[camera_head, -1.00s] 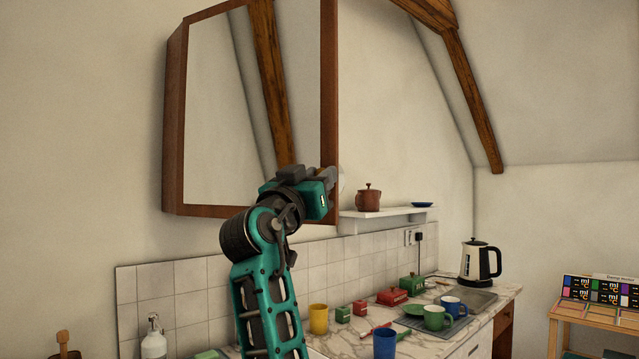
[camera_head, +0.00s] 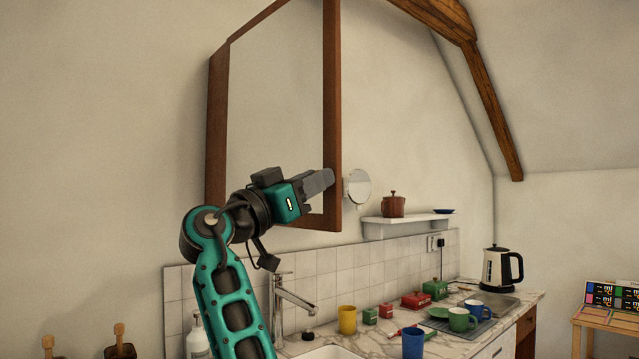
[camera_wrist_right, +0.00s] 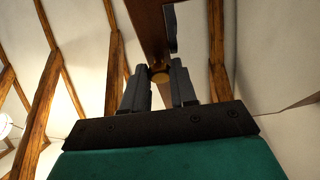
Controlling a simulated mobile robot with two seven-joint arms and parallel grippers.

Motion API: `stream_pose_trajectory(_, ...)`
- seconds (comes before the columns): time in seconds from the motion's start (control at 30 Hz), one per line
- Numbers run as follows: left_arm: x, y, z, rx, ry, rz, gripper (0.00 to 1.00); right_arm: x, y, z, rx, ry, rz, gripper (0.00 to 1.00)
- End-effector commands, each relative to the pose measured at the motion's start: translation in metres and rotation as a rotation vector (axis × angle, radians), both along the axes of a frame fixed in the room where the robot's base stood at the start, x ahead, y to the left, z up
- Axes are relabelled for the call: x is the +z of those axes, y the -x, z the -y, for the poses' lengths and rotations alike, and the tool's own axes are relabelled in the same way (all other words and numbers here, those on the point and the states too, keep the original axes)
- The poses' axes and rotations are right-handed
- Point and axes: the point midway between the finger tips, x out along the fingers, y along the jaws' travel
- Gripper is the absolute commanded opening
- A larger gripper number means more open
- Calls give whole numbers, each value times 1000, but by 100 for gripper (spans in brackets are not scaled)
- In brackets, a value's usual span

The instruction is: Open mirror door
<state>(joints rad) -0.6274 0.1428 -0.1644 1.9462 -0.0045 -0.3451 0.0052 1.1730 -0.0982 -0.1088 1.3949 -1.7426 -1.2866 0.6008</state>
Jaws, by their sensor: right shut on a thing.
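The mirror door (camera_head: 270,110) is a tall pane in a brown wooden frame on the wall cabinet, left of centre in the head view. My right gripper (camera_head: 320,182) is at the lower right of the mirror, by the frame's right edge. My left gripper is not in view.
Below are a faucet (camera_head: 290,295), cups and a kettle (camera_head: 500,269) on the counter. The air left of the cabinet is clear.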

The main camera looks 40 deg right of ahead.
Motion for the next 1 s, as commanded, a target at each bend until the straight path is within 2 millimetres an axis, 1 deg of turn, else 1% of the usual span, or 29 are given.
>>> stream_pose_trajectory(0.2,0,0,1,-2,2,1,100,0,-1,-6,-22,1,0,0)
stream_pose_trajectory(0.63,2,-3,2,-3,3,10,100,0,-1,-6,-26,-1,0,0)
stream_pose_trajectory(0.67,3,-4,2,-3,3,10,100,0,-1,-6,-26,-1,0,28)
stream_pose_trajectory(0.9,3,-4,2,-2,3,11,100,0,-1,-6,-26,-1,0,51)
stream_pose_trajectory(1.0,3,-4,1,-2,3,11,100,0,-1,-6,-26,-1,0,52)
